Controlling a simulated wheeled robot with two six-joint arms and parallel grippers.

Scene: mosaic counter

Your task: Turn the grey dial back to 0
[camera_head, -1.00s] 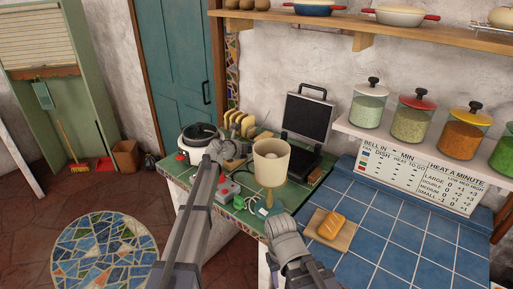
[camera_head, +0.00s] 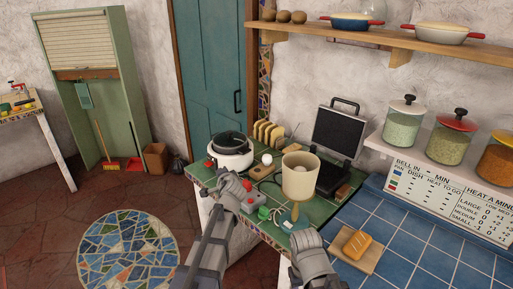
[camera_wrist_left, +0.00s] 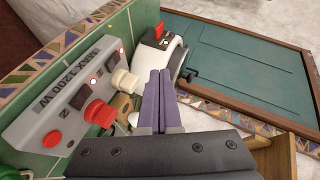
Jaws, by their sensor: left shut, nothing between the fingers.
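A white cooker (camera_head: 231,158) with a dark open top and a red button stands at the left end of the green-tiled counter. In the left wrist view the white cooker (camera_wrist_left: 173,58) has a red switch and a dark grey knob (camera_wrist_left: 189,75) on its side. I cannot read a scale or tell for sure that this knob is the grey dial. My left gripper (camera_wrist_left: 160,75) is shut and empty, its tips pointing toward the cooker and apart from the knob. It also shows near the counter's front edge (camera_head: 238,182). My right gripper (camera_head: 308,240) hangs by the front edge; its fingers are unclear.
A grey box (camera_wrist_left: 70,105) marked MAX 1200 W, with red and cream knobs, sits close to my left gripper. A lamp (camera_head: 300,175), toast rack (camera_head: 269,133) and black press (camera_head: 338,140) stand on the counter. Bread (camera_head: 357,243) lies on a board.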

